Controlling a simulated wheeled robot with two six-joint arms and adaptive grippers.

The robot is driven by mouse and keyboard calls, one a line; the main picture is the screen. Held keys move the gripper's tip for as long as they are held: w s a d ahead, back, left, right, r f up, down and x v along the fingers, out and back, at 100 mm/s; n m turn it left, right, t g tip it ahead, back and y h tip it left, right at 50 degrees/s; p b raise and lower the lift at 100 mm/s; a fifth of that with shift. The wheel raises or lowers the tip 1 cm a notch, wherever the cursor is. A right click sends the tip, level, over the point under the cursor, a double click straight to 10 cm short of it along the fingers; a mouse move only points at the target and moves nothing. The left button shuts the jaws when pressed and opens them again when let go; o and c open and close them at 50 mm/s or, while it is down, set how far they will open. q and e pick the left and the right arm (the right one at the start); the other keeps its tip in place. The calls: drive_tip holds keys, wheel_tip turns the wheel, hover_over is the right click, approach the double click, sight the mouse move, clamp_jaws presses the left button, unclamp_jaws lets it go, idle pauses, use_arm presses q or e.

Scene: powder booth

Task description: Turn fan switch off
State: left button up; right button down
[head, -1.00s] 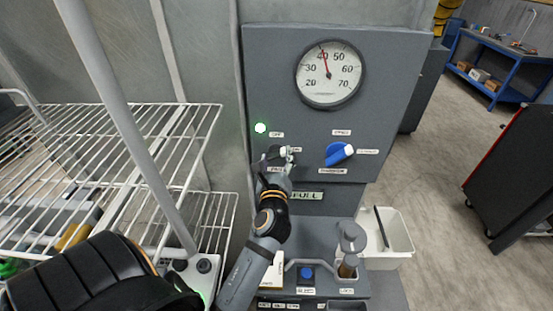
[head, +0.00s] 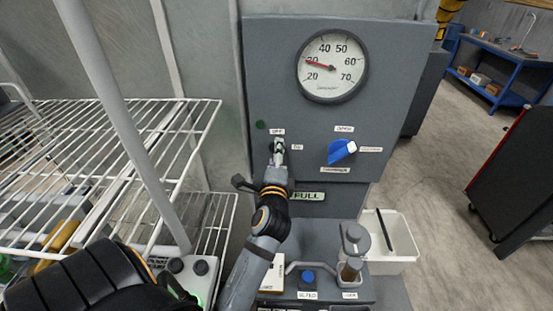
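The fan switch (head: 279,143) is a small knob on the grey control panel, with an OFF label above it and an ON label to its right. It now stands about upright, towards OFF. My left gripper (head: 278,151) is at the knob, with its fingers around it and apparently closed on it. The fingers hide much of the knob. The round lamp (head: 260,125) above left of the switch is dark green and unlit. My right gripper is not in view.
A dial gauge (head: 332,65) is at the panel's top, and a blue selector knob (head: 340,153) is right of the switch. Below are a blue button (head: 308,277) and a white bin (head: 397,255). A white wire rack (head: 150,125) stands close on the left.

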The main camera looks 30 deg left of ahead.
use_arm(q)
drive_tip(key=shift+n+b, duration=0.4)
drive_tip(key=shift+n, duration=0.7)
drive_tip(key=o, duration=1.1)
drive_tip(key=shift+o, duration=0.2)
